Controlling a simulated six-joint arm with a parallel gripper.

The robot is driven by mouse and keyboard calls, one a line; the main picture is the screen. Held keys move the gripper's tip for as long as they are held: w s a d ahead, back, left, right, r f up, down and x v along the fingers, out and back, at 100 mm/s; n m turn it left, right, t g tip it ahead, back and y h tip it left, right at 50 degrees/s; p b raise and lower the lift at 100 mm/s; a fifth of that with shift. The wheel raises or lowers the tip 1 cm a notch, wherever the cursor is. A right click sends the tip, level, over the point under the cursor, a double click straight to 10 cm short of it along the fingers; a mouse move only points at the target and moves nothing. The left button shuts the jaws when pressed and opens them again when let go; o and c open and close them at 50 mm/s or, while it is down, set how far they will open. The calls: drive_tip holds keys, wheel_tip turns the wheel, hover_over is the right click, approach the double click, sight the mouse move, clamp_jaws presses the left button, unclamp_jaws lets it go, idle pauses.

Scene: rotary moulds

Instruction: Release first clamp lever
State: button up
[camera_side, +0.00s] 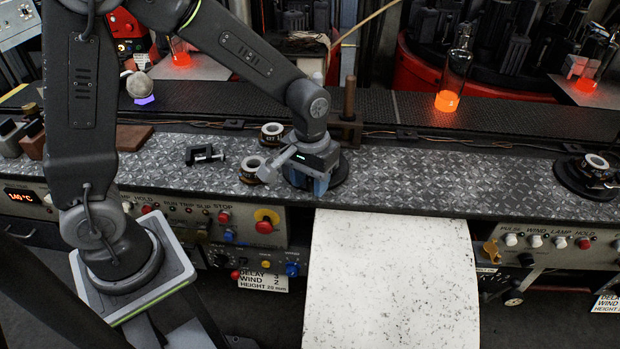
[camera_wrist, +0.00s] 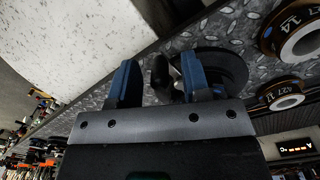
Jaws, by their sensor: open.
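My gripper (camera_side: 320,186) points down at the metal bench, over a dark round base (camera_side: 340,172) that it partly hides in the side view. In the wrist view my gripper (camera_wrist: 157,72) shows two blue fingers spread apart. A dark, knobbed part that looks like a clamp lever (camera_wrist: 160,76) stands between the fingers, beside the dark round base (camera_wrist: 236,68). I cannot tell whether either finger touches it. The lever is hidden behind my gripper in the side view.
Numbered rings (camera_side: 272,131) (camera_side: 249,168) and a small black clamp-like tool (camera_side: 205,155) lie left of my gripper. A wooden post (camera_side: 349,100) stands behind it. A speckled white sheet (camera_side: 390,280) hangs in front. A second round fixture (camera_side: 590,175) sits far right.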

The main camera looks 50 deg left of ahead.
clamp_jaws()
drive_tip(key=shift+a, duration=0.1)
idle(0.4)
drive_tip(key=m, duration=0.2)
drive_tip(key=a+m, duration=0.1)
drive_tip(key=m, duration=0.2)
drive_tip(key=s+a+m, duration=0.1)
drive_tip(key=m, duration=0.1)
drive_tip(key=shift+s+a+m, duration=0.1)
drive_tip(key=shift+a+m, duration=0.15)
drive_tip(key=shift+m, duration=0.05)
drive_tip(key=m, duration=0.1)
drive_tip(key=a+m, duration=0.1)
drive_tip(key=m, duration=0.1)
drive_tip(key=a+m, duration=0.1)
drive_tip(key=m, duration=0.1)
drive_tip(key=shift+r, duration=0.1)
drive_tip(key=shift+w+a+m, duration=0.25)
drive_tip(key=shift+m, duration=0.65)
drive_tip(key=shift+w+a+m, duration=0.2)
drive_tip(key=shift+a+m, duration=0.1)
drive_tip(key=shift+m, duration=0.6)
drive_tip(key=shift+w+a+m, duration=0.25)
drive_tip(key=shift+m, duration=0.65)
